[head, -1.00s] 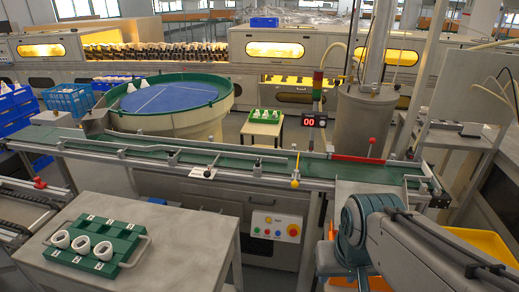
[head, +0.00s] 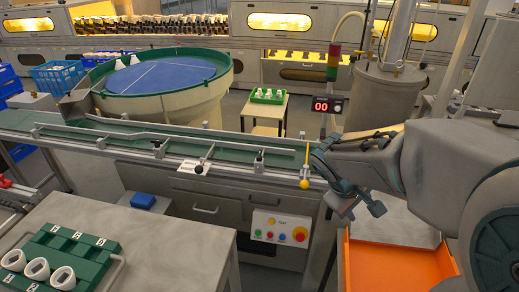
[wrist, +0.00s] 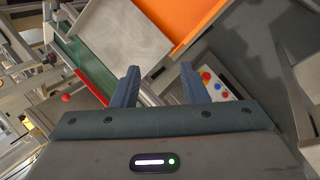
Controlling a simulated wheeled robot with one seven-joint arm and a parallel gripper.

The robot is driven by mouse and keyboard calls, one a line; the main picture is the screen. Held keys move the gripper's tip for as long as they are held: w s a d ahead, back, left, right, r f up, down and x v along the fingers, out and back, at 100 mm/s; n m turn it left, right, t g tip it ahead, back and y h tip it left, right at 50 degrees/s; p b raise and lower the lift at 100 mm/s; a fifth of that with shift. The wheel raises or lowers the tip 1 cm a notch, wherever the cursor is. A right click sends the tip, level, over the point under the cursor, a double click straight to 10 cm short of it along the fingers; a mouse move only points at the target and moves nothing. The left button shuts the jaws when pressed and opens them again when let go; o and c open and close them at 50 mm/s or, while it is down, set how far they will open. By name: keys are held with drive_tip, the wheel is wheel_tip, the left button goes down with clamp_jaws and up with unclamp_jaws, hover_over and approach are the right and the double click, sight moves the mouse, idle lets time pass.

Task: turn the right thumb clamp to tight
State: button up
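The conveyor's guide rail (head: 120,132) runs along the green belt in the head view. Two small dark clamp-like fittings stand on its near side, a left one (head: 158,149) and a right one (head: 259,160). I cannot tell how tight either is. My gripper (head: 362,208) is right of the right fitting, near the conveyor's front edge, touching nothing I can make out. In the wrist view my gripper (wrist: 158,84) shows two fingers apart with nothing between them. My arm hides the conveyor's right end in the head view.
A yellow-knobbed lever (head: 305,184) stands just left of my gripper. An orange tray (head: 385,262) lies below it. A button panel (head: 280,228) is on the conveyor's front. The grey table (head: 170,250) with a green rack (head: 62,250) is at front left. A red knob (wrist: 67,97) shows in the wrist view.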

sight(258, 159)
drive_tip(key=w+a+f+n+t+h+b, duration=0.25)
drive_tip(key=w+n, duration=0.35)
drive_tip(key=w, duration=0.4)
drive_tip(key=w+a+f+n+t+h+b, duration=0.1)
drive_tip(key=w+f+n+t+h+b, duration=0.25)
drive_tip(key=w, duration=0.55)
drive_tip(key=w+a+f+n+t+y+b, duration=0.1)
drive_tip(key=w+a+f+n+t+y, duration=0.1)
drive_tip(key=a+n, duration=0.4)
drive_tip(key=w+a+f+n+t+y+b, duration=0.2)
drive_tip(key=w+a+f+n+t+y, duration=0.1)
drive_tip(key=w+a+n, duration=0.3)
drive_tip(key=w+a+f+n+t+y+b, duration=0.1)
drive_tip(key=w+a+f+n+t+y, duration=0.1)
drive_tip(key=a+n, duration=0.4)
drive_tip(key=shift+w+a+f+t+y+b, duration=0.15)
drive_tip(key=shift+w+a+f+t, duration=0.15)
drive_tip(key=shift+a, duration=0.25)
drive_tip(key=shift+w+a+f+t+y+b, duration=0.1)
drive_tip(key=shift+w+a+f+t, duration=0.1)
drive_tip(key=shift+w+a+t, duration=0.25)
drive_tip(key=shift+w+a+f+t+y+b, duration=0.15)
drive_tip(key=shift+a+f+t, duration=0.1)
drive_tip(key=shift+a, duration=0.35)
drive_tip(key=shift+x, duration=3.7)
drive_tip(key=shift+a, duration=0.1)
clamp_jaws()
